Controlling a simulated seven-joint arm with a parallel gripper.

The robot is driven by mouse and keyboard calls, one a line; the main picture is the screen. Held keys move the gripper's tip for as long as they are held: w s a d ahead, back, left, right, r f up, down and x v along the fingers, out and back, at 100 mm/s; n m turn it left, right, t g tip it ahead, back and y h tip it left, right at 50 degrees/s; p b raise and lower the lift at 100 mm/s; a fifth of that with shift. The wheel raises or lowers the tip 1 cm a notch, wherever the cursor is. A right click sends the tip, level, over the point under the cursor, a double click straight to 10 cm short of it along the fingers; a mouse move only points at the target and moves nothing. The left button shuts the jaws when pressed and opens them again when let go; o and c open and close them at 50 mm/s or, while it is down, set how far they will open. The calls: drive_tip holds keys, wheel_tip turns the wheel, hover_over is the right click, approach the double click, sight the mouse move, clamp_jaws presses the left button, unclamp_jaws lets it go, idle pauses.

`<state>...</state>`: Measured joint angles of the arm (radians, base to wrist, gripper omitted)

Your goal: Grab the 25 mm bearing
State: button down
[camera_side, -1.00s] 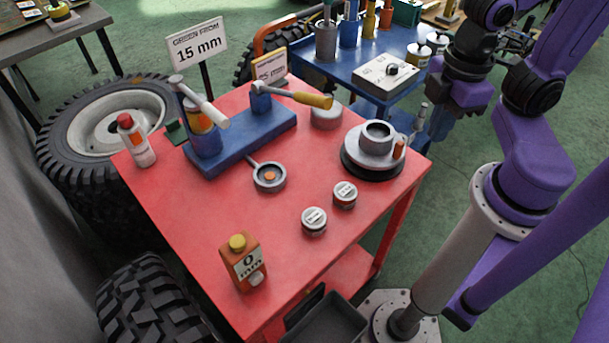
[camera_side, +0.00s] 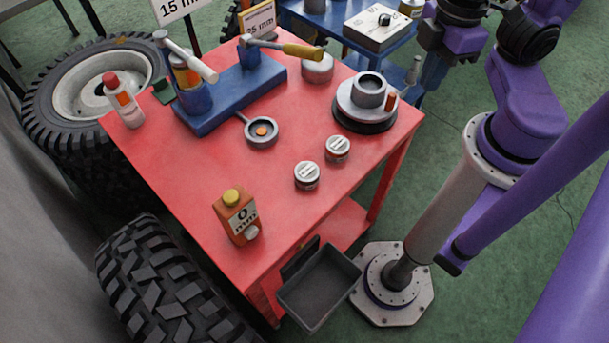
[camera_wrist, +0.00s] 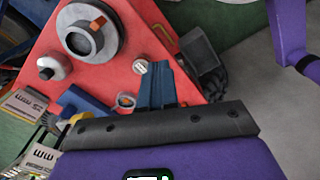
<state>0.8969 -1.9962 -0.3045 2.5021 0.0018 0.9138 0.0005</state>
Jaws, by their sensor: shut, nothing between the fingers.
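No part can be read surely as the 25 mm bearing. A small grey ring with an orange centre and a handle (camera_side: 261,132) lies mid-table. Two small round pieces with white labelled tops, the nearer (camera_side: 307,175) and the farther (camera_side: 338,149), lie to its right; their print is unreadable. A grey stepped hub (camera_side: 365,98) sits on a dark disc at the right edge. My gripper (camera_wrist: 156,66) shows in the wrist view with its blue-grey fingers together and empty. They overlap the table in that picture, beside one labelled piece (camera_wrist: 140,66). In the side view its fingertips are unclear.
The red table (camera_side: 280,220) also bears a blue fixture with levers (camera_side: 232,95), an orange carton (camera_side: 236,217), a red-capped bottle (camera_side: 122,100) and a pale cylinder (camera_side: 317,67). A dark tray (camera_side: 318,288) sits below its front edge. A blue cart stands behind.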

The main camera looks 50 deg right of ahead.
idle(0.4)
drive_tip(key=shift+c, duration=1.3)
unclamp_jaws()
